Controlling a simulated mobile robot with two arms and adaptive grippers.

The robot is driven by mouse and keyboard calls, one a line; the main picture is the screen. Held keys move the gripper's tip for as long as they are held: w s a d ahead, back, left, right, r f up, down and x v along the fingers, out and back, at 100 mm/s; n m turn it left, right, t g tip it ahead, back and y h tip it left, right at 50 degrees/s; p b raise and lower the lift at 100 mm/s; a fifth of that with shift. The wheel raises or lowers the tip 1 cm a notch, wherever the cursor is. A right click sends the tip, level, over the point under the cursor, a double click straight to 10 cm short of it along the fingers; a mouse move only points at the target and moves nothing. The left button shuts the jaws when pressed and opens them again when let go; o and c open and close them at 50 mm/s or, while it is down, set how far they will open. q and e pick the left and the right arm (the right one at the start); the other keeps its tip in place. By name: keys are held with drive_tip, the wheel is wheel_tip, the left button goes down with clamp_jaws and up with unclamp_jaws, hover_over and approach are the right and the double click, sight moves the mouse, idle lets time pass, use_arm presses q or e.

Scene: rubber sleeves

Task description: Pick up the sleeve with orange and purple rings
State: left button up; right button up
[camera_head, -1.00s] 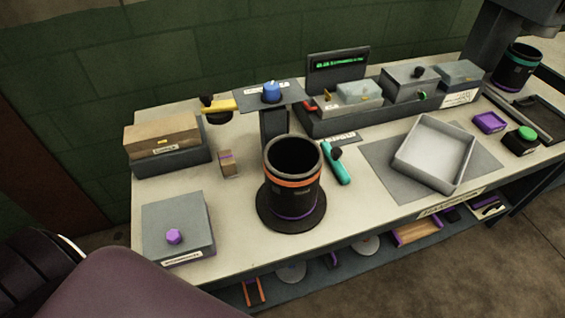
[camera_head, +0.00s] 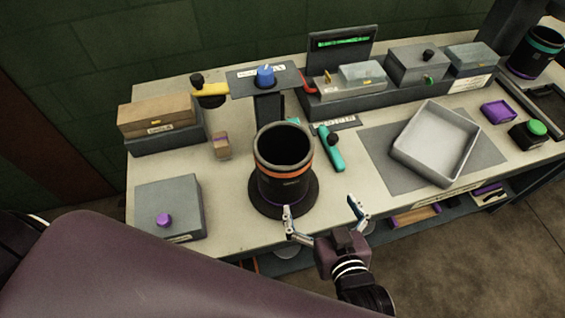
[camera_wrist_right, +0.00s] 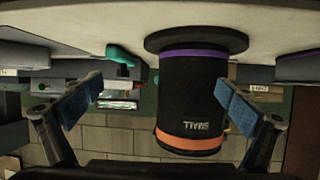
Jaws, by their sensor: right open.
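The black sleeve (camera_head: 283,165) with an orange ring near its top and a purple ring near its base stands upright on a round dark base on the bench. My right gripper (camera_head: 320,207) is open at the bench's front edge, in front of and slightly right of the sleeve, and empty. In the right wrist view the same sleeve (camera_wrist_right: 192,100) appears upside down, between the spread fingers (camera_wrist_right: 155,105) but closer to the picture's right finger; no contact is visible. My left gripper is out of view.
A teal-handled tool (camera_head: 331,149) lies right of the sleeve, and a grey tray (camera_head: 400,150) stands farther right. A blue-knobbed post (camera_head: 265,77) rises behind. A grey box with a purple knob (camera_head: 170,200) is at left. Another sleeve, teal-ringed (camera_head: 535,55), stands far right.

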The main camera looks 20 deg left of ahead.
sight(291, 185)
drive_tip(key=a+r+y, duration=0.1)
drive_tip(key=a, duration=0.1)
drive_tip(key=a+r+t, duration=0.1)
drive_tip(key=a+r, duration=0.1)
drive_tip(key=a+r+n+y, duration=0.1)
drive_tip(key=a, duration=0.1)
drive_tip(key=shift+s+a+r+t+y, duration=0.25)
drive_tip(key=shift+r+t+y, duration=0.05)
drive_tip(key=shift+r, duration=0.1)
drive_tip(key=shift+w+a+r, duration=0.1)
drive_tip(key=shift+w+a, duration=0.1)
drive_tip(key=shift+w, duration=0.05)
drive_tip(key=x, duration=0.2)
drive_tip(key=p+x, duration=0.1)
drive_tip(key=x, duration=0.1)
drive_tip(key=p+x, duration=0.1)
drive_tip(key=x, duration=0.1)
drive_tip(key=shift+w+d+r, duration=0.1)
drive_tip(key=shift+w+r, duration=0.05)
drive_tip(key=shift+r, duration=0.15)
drive_tip(key=shift+w+a+f, duration=0.15)
drive_tip(key=shift+w+a, duration=0.15)
drive_tip(key=shift+w, duration=0.1)
drive_tip(key=c, duration=1.4)
drive_tip(key=shift+c, duration=0.7)
